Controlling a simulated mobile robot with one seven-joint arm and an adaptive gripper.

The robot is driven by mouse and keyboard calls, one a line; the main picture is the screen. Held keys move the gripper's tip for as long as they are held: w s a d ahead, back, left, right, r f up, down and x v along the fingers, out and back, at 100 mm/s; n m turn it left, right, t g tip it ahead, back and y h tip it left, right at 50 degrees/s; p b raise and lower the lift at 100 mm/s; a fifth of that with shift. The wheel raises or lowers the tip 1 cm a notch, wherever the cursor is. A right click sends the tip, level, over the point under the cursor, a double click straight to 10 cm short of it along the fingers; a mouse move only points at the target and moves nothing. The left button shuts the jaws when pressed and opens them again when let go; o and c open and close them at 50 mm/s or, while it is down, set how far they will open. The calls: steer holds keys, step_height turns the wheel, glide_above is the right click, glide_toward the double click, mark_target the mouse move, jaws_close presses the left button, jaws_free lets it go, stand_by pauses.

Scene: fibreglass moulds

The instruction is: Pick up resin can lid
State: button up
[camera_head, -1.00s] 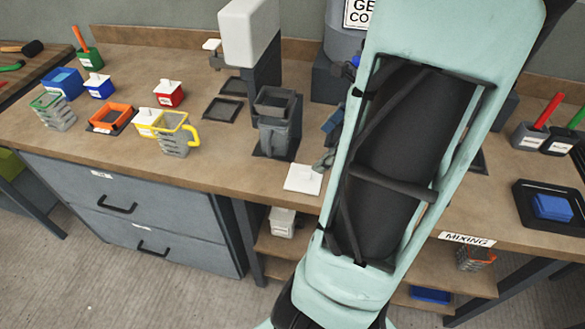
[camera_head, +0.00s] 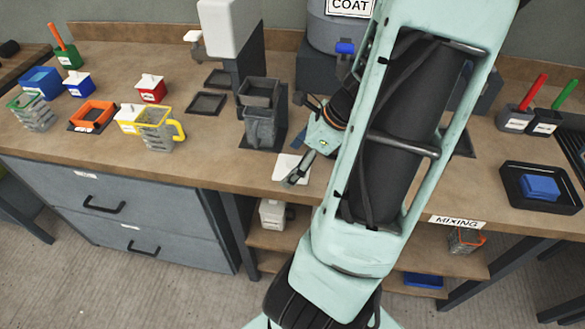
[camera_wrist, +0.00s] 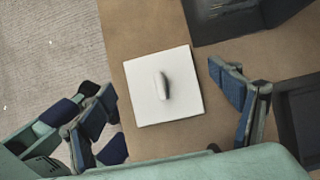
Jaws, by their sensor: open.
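The resin can lid (camera_wrist: 148,103) is a flat white square with a small raised knob in its middle. It lies flat on the wooden bench near the front edge. In the head view the lid (camera_head: 291,164) is partly hidden by my gripper. My gripper (camera_wrist: 168,112) is open in the wrist view, with one finger pair left of the lid and the other right of it, apart from it. In the head view my gripper (camera_head: 295,140) is above and beside the lid, pointing left.
A yellow-handled jug (camera_head: 158,135) is farther left. The bench front edge is close to the lid. A dark tray with a blue block (camera_head: 540,187) is at right.

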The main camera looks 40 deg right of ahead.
steer(key=c, duration=1)
steer(key=shift+r, duration=0.15)
